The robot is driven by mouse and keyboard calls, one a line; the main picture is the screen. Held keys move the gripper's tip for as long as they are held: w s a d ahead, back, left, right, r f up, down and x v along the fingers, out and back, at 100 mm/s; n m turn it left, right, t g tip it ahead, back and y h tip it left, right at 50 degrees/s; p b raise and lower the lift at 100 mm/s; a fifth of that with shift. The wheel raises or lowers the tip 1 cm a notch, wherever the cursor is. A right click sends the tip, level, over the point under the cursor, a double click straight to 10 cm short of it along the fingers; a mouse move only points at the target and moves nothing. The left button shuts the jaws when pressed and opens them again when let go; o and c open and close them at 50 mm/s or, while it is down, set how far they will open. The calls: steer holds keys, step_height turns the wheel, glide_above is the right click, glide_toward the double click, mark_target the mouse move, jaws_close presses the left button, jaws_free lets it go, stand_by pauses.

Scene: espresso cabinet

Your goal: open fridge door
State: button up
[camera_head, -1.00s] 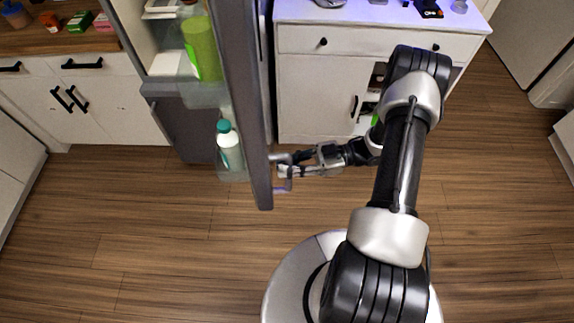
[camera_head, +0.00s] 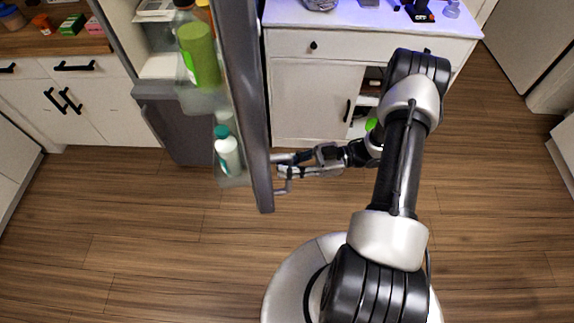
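The fridge door (camera_head: 251,110) stands open, seen nearly edge-on left of the centre. Its inner shelves hold a green bottle (camera_head: 198,55) and a white bottle with a teal cap (camera_head: 227,152). The fridge interior shows behind it at the upper left. My gripper (camera_head: 281,165) is at the lower outer side of the door, at its handle (camera_head: 283,188). The fingers are around or against the handle, but the view is too small to tell whether they are closed on it.
A white cabinet (camera_head: 305,95) with black handles stands behind the door and arm. A wooden-topped counter (camera_head: 45,42) with small boxes is at the far left. Wooden floor (camera_head: 150,245) is clear in front of the door. My base is at the bottom.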

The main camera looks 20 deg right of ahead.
steer(key=o, duration=0.5)
steer(key=shift+c, duration=0.2)
steer(key=v, duration=1.2)
